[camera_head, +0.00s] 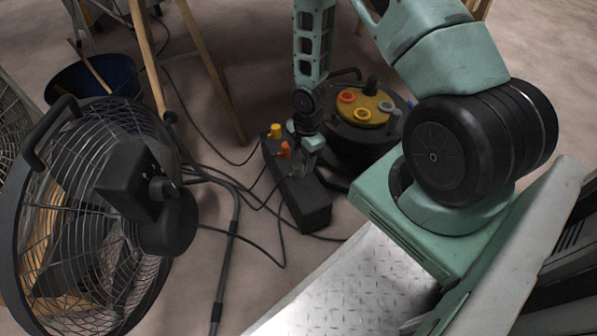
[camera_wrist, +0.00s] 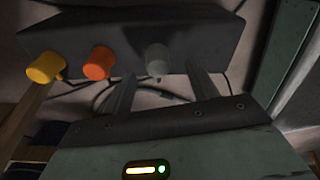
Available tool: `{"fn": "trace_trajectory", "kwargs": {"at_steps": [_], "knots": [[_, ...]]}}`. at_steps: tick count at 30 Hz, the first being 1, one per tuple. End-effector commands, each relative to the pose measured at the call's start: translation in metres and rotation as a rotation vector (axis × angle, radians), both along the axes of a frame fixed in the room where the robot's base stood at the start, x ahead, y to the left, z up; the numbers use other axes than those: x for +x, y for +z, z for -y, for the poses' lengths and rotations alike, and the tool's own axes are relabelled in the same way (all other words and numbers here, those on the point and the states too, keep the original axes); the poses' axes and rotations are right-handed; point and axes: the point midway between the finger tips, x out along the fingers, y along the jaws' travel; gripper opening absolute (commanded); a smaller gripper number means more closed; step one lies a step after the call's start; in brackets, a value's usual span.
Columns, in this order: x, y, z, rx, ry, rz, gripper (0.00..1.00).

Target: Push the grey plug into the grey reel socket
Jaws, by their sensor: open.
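The grey plug (camera_wrist: 158,62) sits in the side of a black power strip (camera_head: 303,205), in a row with an orange plug (camera_wrist: 97,63) and a yellow plug (camera_wrist: 46,67). My gripper (camera_wrist: 162,72) is open, its two fingers apart on either side of the grey plug, without visibly closing on it. In the head view my gripper (camera_head: 308,157) is at the strip and largely hides the grey plug. The cable reel (camera_head: 345,140) stands just behind, its yellow face (camera_head: 372,120) carrying an orange socket (camera_head: 347,97), a yellow socket (camera_head: 362,114) and a grey socket (camera_head: 387,106).
A large black fan (camera_head: 95,200) stands at the left. Cables (camera_head: 255,205) and a dark tube stand (camera_head: 228,270) lie on the floor between fan and strip. A blue bucket (camera_head: 95,80) and wooden trestle legs (camera_head: 215,75) are behind. A metal tread plate (camera_head: 365,290) is at the front.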

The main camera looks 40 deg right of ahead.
Motion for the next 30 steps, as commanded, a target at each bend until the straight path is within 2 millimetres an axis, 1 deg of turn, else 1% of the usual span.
{"fn": "trace_trajectory", "kwargs": {"at_steps": [4, 8, 17, 19, 30], "knots": [[0.000, 0.000, 0.000, 0.000, 0.000, 0.000, 0.58], [0.001, -0.008, -0.001, 0.000, 0.000, 0.000, 0.58], [0.004, -0.045, -0.008, 0.001, 0.001, -0.002, 0.58], [0.004, -0.051, -0.009, 0.000, 0.001, -0.001, 0.58], [0.004, -0.051, -0.009, 0.000, 0.001, 0.000, 0.58]]}}
